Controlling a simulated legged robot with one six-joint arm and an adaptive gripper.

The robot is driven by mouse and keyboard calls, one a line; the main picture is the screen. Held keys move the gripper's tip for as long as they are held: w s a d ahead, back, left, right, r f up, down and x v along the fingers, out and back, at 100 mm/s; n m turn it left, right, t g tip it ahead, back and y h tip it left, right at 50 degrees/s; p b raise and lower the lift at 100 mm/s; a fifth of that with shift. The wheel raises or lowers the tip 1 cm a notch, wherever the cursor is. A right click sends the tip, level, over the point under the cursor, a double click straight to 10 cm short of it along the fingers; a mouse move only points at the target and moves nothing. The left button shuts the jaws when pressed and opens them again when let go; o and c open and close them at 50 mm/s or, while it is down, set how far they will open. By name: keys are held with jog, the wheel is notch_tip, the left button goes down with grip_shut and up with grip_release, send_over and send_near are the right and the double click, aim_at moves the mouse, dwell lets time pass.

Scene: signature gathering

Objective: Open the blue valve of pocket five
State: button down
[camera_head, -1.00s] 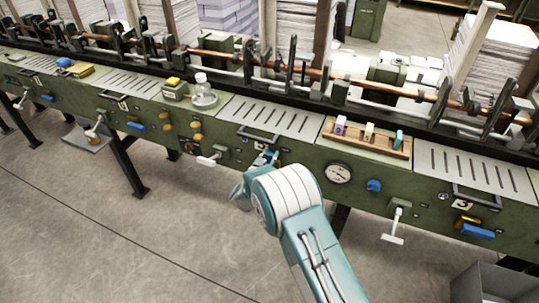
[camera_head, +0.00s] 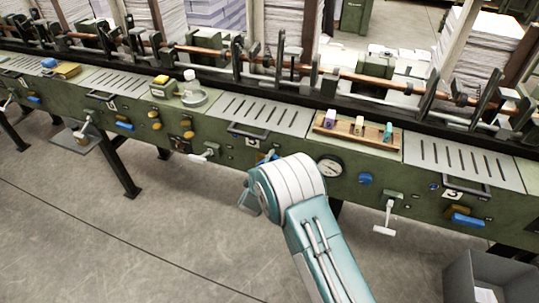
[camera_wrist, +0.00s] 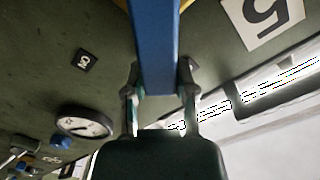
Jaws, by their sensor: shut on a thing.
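The blue valve handle (camera_wrist: 157,45) is a long bar running up the middle of the wrist view, in front of the dark green panel. My gripper (camera_wrist: 160,84) has one finger on each side of it and is shut on it. A white plate with a black 5 (camera_wrist: 264,15) is on the panel to the right. In the head view only a small blue part of the valve (camera_head: 267,157) shows beside my arm, which hides the rest and my fingertips. A bit of yellow shows behind the handle at the top of the wrist view.
A round gauge (camera_head: 330,166) and a blue knob (camera_head: 365,178) are on the panel to the right. A white lever (camera_head: 386,217) sticks out further right. A wooden rack (camera_head: 358,135) with small coloured blocks stands on top. The floor in front is open, with a grey bin (camera_head: 488,272) at lower right.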

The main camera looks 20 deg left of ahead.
notch_tip(320, 180, down, 6)
jog(key=d+m, duration=0.2)
jog(key=m, duration=0.7)
jog(key=shift+d+m, duration=0.3)
jog(key=shift+d, duration=0.05)
jog(key=shift+s+d, duration=0.1)
jog(key=shift+s, duration=0.05)
jog(key=shift+c, duration=2)
grip_release()
jog(key=shift+r, duration=0.1)
jog(key=s+a, duration=0.1)
jog(key=s, duration=1)
jog(key=shift+s, duration=0.4)
jog(key=shift+a, duration=0.1)
